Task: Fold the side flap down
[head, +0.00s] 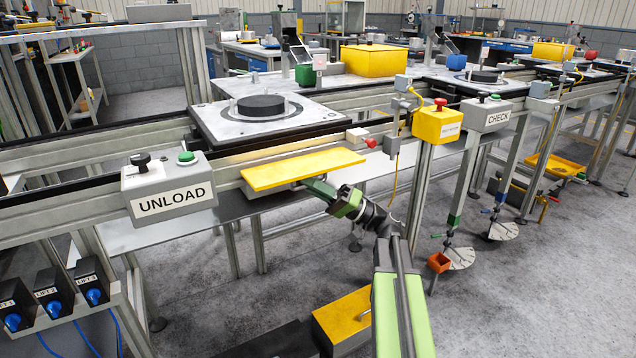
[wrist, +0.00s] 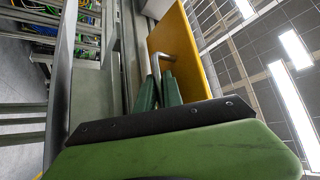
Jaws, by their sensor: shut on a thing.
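The side flap is a yellow panel (head: 302,169) on the front of the conveyor frame, right of the UNLOAD box; in the head view it stands out roughly level from the frame. In the wrist view the flap (wrist: 189,50) is a yellow plate with a bent metal handle (wrist: 163,58) on its face. My gripper (head: 306,185) is at the flap's underside near its front edge. In the wrist view my gripper's green fingers (wrist: 159,86) are closed around the handle. The exact contact is small and partly hidden in the head view.
The grey UNLOAD box (head: 168,187) is left of the flap. A pallet with a black disc (head: 261,105) rests on the conveyor behind it. A small box with a red knob (head: 361,138) and a yellow button box (head: 437,124) are to the right.

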